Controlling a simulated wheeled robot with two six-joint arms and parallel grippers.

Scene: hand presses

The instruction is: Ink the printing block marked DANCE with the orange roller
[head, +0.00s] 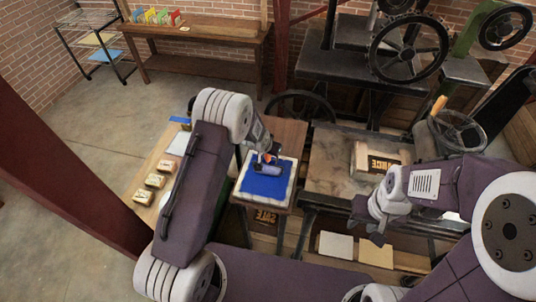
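The orange roller (266,158) stands over the blue ink patch (263,187) on a white slab; its drum looks blue and seems to touch the ink. My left gripper (265,149) reaches down over the roller from behind my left arm and seems shut on its handle; the fingers are small and partly hidden. The printing block (383,161) lies on the press bed, its dark face with tan letters ending in "NCE"; its right end is near my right arm. My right gripper (368,222) is empty, fingers apart, in front of the bed.
The press bed (325,165) has bare room left of the block. Several small blocks (154,180) lie on the left table. Another lettered block (266,217) sits below the slab. A spoked press wheel (408,50) stands behind. Pale sheets (336,245) lie low in front.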

